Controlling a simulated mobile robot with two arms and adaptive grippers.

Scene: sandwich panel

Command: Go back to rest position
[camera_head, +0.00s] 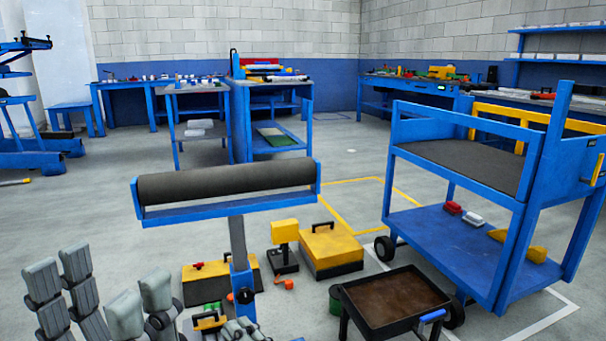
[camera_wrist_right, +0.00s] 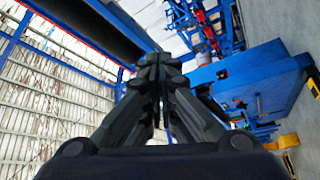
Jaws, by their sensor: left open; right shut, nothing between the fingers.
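My left gripper (camera_head: 98,285) is at the lower left of the head view, with its grey fingers pointing up and spread apart. Nothing shows between them. My right gripper (camera_head: 240,328) shows only in small part at the bottom edge of the head view, near the foot of the roller stand. In the right wrist view its dark fingers (camera_wrist_right: 162,65) are closed together with nothing held. The roller stand (camera_head: 228,184), a dark roller on a blue frame, stands just beyond the grippers.
A blue cart (camera_head: 455,245) stands at right, with a brown-bottomed black tray (camera_head: 395,300) in front of it. Yellow-and-black boxes (camera_head: 330,247) sit on the floor behind the stand. Blue workbenches (camera_head: 265,85) line the back wall. Open floor lies in the middle distance.

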